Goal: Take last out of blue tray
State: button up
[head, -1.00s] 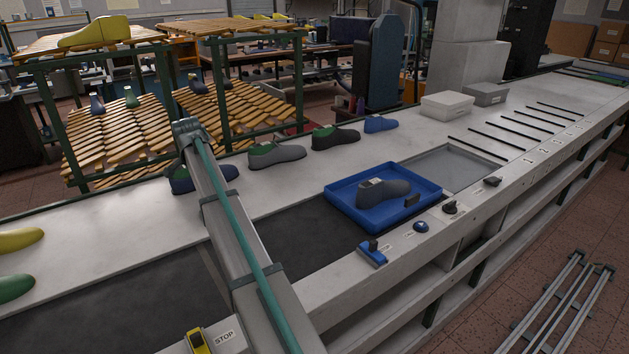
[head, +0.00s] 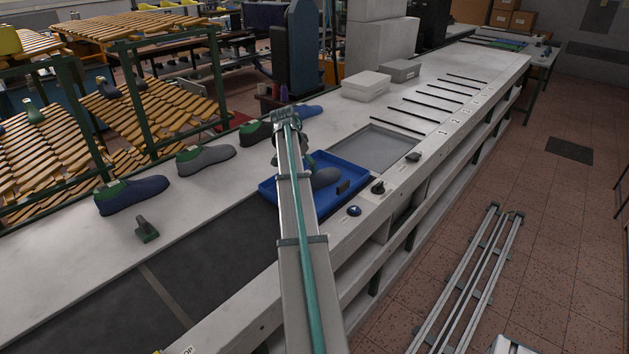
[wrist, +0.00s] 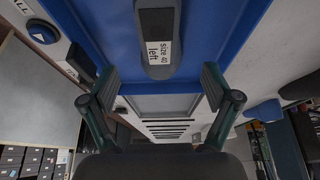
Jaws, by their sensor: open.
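The blue tray (head: 350,169) stands on the bench, partly hidden behind my arm in the head view. A dark grey-blue last (head: 325,178) lies in it, also partly covered by my arm. I cannot tell the height gap. In the head view the gripper is mostly hidden by the arm.
Several lasts, including a grey one (head: 206,158) and a blue-green one (head: 131,194), line the bench's far side. A small green-grey object (head: 146,229) stands nearby. A grey recessed panel (head: 379,147) and white box (head: 366,85) lie beyond the tray. Controls line the front edge.

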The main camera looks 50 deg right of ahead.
aim_at(308, 171)
jog(key=p+x, duration=0.1)
jog(key=x, duration=0.2)
jog(key=shift+d+f, duration=0.2)
jog(key=shift+f, duration=0.1)
jog(key=p+x, duration=0.2)
jog(key=x, duration=0.2)
jog(key=shift+d+r, duration=0.1)
jog(key=shift+d, duration=0.1)
jog(key=shift+d+f+p, duration=0.15)
jog(key=shift+f+p, duration=0.15)
jog(key=shift+f, duration=0.3)
jog(key=shift+r, duration=0.1)
grip_shut()
